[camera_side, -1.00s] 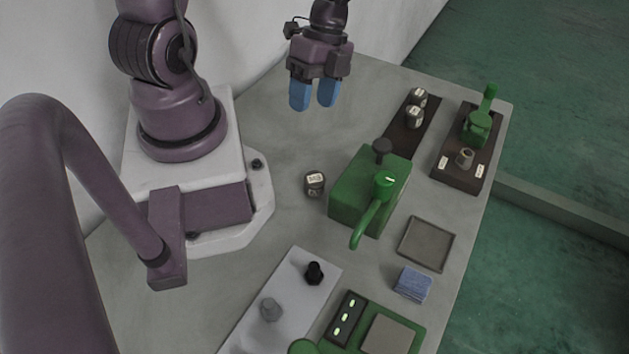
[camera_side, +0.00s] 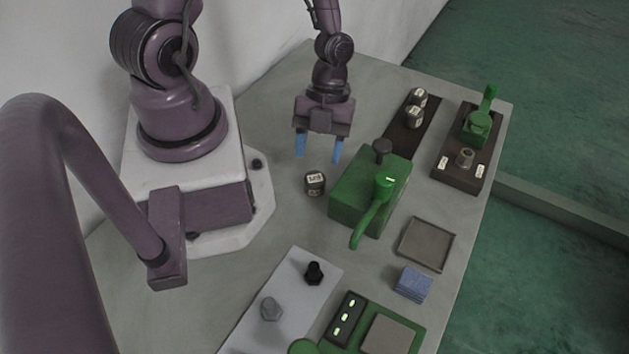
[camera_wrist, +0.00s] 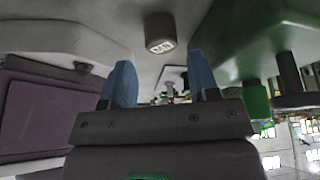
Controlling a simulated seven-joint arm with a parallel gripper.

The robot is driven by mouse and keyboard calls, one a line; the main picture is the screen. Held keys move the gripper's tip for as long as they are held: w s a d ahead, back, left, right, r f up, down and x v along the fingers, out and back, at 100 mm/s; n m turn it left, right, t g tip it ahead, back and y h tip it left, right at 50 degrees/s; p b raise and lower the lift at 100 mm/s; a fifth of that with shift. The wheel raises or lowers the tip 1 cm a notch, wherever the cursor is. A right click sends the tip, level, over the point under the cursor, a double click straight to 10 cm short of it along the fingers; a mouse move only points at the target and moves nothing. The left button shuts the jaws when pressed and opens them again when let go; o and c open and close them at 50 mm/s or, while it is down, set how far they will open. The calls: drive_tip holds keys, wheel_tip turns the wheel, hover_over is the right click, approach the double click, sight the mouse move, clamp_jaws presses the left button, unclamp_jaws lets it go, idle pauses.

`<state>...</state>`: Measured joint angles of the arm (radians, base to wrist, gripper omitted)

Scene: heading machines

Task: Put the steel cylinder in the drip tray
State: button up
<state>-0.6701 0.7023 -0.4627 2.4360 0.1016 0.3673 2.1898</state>
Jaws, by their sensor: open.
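A short dark grey cylinder with a white label (camera_side: 315,184) stands alone on the bench, left of the green machine. Two similar labelled cylinders (camera_side: 414,117) stand on a dark strip at the back; I cannot read the labels to tell which is steel. The drip tray appears to be the flat, empty square grey tray (camera_side: 427,244) right of the green machine. My gripper (camera_side: 318,151) is open and empty, its blue fingers pointing down just behind and above the lone cylinder, apart from it. In the wrist view the cylinder (camera_wrist: 160,32) shows beyond the open fingers (camera_wrist: 160,82).
The green machine (camera_side: 356,200) with a lever and dark knob stands close right of the lone cylinder. A blue cloth stack (camera_side: 413,284) lies before the tray. A pale plate (camera_side: 290,295) holds black and grey bolts. A dark fixture board (camera_side: 450,178) sits at the back right.

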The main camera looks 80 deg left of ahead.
sight(315, 177)
drive_tip(key=shift+x, duration=2.7)
drive_tip(key=shift+d, duration=0.15)
drive_tip(key=shift+c, duration=0.5)
drive_tip(key=c, duration=0.9)
drive_tip(key=shift+r, duration=0.1)
drive_tip(key=shift+r, duration=0.1)
